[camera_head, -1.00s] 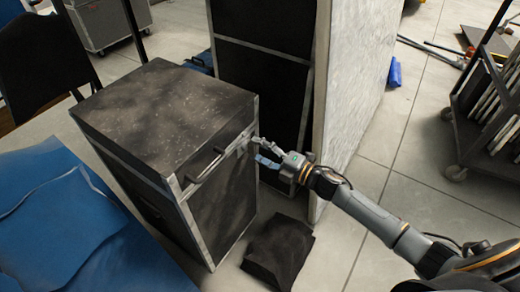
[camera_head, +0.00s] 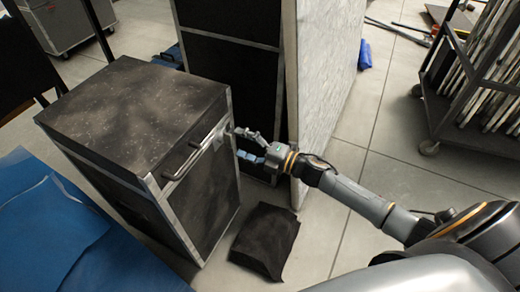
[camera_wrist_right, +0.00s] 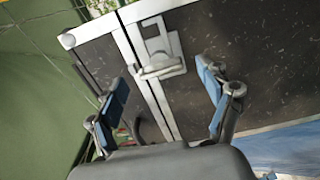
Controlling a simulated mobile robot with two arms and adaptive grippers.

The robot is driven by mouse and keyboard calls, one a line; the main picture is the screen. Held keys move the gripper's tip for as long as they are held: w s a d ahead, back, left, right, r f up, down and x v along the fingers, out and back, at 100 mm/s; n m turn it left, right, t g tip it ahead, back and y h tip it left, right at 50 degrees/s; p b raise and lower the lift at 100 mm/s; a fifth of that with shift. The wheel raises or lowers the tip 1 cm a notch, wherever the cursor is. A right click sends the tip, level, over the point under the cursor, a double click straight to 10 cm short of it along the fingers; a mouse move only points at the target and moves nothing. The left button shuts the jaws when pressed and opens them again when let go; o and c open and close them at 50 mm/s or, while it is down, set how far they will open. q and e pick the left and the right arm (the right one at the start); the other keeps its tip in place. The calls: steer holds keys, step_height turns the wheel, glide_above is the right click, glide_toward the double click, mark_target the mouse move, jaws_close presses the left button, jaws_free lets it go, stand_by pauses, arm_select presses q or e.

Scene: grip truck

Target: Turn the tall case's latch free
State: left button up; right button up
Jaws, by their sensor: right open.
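The tall case (camera_head: 130,110) is black with metal edges and stands upright on the floor at left of centre in the head view. A dark bar handle (camera_head: 187,160) runs along its front, below the lid. The metal latch (camera_wrist_right: 160,65) shows in the wrist view, lying across the light metal seam of the case. My right gripper (camera_head: 240,143) is open beside the case's front right corner. In the wrist view its blue-padded fingers (camera_wrist_right: 163,80) are spread to either side of the latch, with nothing visibly held. My left gripper is not in view.
A taller dark case (camera_head: 240,65) and a pale panel (camera_head: 325,85) stand close behind the gripper. A black folded item (camera_head: 265,240) lies on the floor below. Blue sheeting (camera_head: 50,225) is at left. A wheeled rack (camera_head: 475,85) stands at right, with clear floor before it.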

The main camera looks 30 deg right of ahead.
steer(key=v, duration=1)
